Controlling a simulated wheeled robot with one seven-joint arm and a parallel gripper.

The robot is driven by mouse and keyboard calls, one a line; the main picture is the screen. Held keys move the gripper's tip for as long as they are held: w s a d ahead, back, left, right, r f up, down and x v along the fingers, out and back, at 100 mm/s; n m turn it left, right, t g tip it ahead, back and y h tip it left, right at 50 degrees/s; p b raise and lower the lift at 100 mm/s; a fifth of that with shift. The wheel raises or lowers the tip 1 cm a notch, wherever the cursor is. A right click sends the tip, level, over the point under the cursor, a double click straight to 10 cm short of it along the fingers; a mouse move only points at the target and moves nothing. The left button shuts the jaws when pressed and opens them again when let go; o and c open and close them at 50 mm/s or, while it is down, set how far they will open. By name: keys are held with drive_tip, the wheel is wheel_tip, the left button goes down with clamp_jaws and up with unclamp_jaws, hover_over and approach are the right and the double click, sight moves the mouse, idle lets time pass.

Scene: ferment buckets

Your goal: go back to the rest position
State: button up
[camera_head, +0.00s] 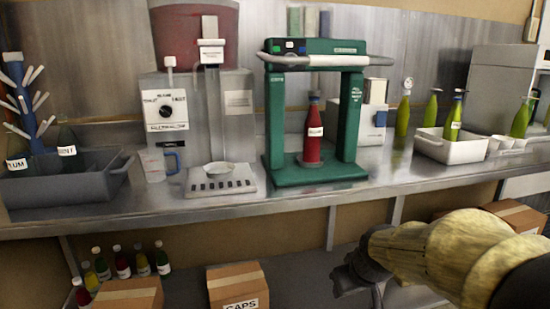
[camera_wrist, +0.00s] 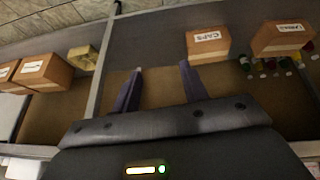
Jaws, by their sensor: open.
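My gripper (camera_head: 362,278) is at the lower right in the head view, in front of and below the counter's front edge. In the wrist view my gripper (camera_wrist: 160,85) shows two dark fingers standing apart with nothing between them. Beyond the fingertips lie the brown lower shelf and a carton labelled CAPS (camera_wrist: 208,44). The gripper touches nothing that I can see.
The steel counter (camera_head: 230,205) carries a green press (camera_head: 278,125) with a red bottle (camera_head: 313,140), a grey tub (camera_head: 65,180) and a white tray (camera_head: 450,150). Below, cartons (camera_head: 238,284) and several small bottles (camera_head: 122,262) stand on the lower shelf.

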drive_tip(key=s+a+f+m+g+p, duration=0.1)
drive_tip(key=s+f+m+g+p, duration=0.15)
drive_tip(key=s+f, duration=0.7)
drive_tip(key=w+p+v, duration=0.2)
drive_tip(key=p+v, duration=1)
drive_tip(key=w+a+r+p+v, duration=0.1)
drive_tip(key=w+p+v, duration=0.2)
drive_tip(key=p+v, duration=0.9)
drive_tip(key=w+r+p+v, duration=0.1)
drive_tip(key=w+p+v, duration=0.2)
drive_tip(key=p+v, duration=1)
drive_tip(key=shift+a+r+m, duration=0.2)
drive_tip(key=shift+r+m, duration=0.15)
drive_tip(key=shift+r, duration=0.55)
drive_tip(key=shift+g, duration=0.25)
drive_tip(key=shift+c, duration=0.8)
